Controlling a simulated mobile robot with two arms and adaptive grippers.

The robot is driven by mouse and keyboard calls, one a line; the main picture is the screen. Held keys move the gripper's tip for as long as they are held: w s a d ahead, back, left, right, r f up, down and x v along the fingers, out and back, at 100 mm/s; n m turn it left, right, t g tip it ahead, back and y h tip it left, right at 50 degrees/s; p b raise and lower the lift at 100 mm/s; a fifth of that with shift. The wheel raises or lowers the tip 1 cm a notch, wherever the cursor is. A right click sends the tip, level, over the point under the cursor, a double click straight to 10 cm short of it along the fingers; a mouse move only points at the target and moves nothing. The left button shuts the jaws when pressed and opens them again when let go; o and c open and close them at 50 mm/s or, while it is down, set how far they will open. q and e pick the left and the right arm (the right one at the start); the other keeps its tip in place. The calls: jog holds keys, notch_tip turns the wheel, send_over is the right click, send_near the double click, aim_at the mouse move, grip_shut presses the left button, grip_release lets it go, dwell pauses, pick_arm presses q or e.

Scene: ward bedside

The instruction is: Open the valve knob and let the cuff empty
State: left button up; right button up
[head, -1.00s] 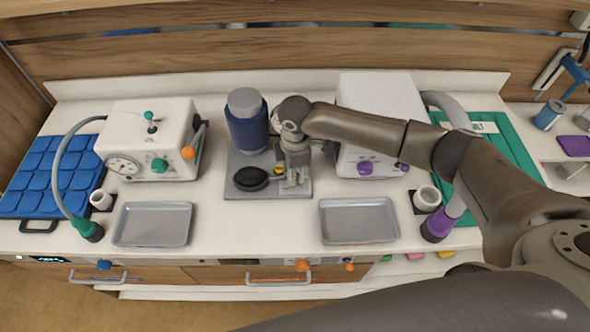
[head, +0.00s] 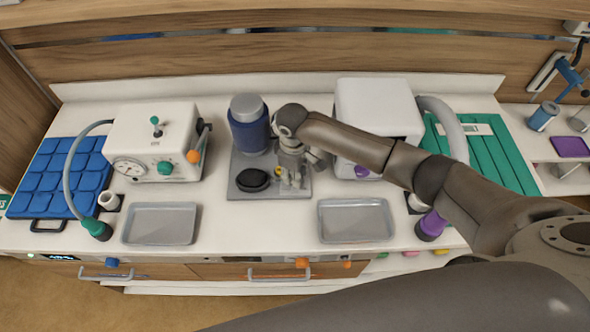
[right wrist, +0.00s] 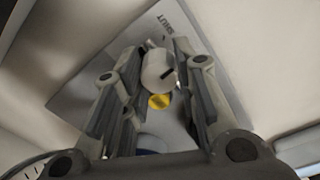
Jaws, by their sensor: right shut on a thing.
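The valve knob (right wrist: 156,68) is a pale round knob with a dark pointer mark, on a grey plate (right wrist: 82,82) lettered "SHUT" beside it in the right wrist view. My right gripper (head: 290,178) is over the right part of the grey base (head: 240,192) in the head view. Its fingers are shut on the knob, one on each side. A yellow disc (right wrist: 160,101) lies just below the knob. The blue cuff (head: 249,132) is wrapped around a grey upright cylinder on the base. A black bulb (head: 253,180) sits in front of it, looking low and flat. My left gripper is out of view.
A white gauge box (head: 150,140) stands left and another white box (head: 372,105) right, partly behind my arm. Grey trays (head: 160,225) (head: 356,222) lie at the front. Hoses with a green end (head: 97,229) and purple end (head: 431,226) flank them. Counter between the trays is clear.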

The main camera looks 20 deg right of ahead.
jog(key=m, duration=0.5)
jog(key=shift+m, duration=0.3)
jog(key=m, duration=0.5)
jog(key=shift+w, duration=0.1)
jog(key=shift+r, duration=0.1)
jog(key=o, duration=1.1)
jog(key=shift+c, duration=0.2)
notch_tip(320, 180, up, 12)
jog(key=shift+a, duration=0.25)
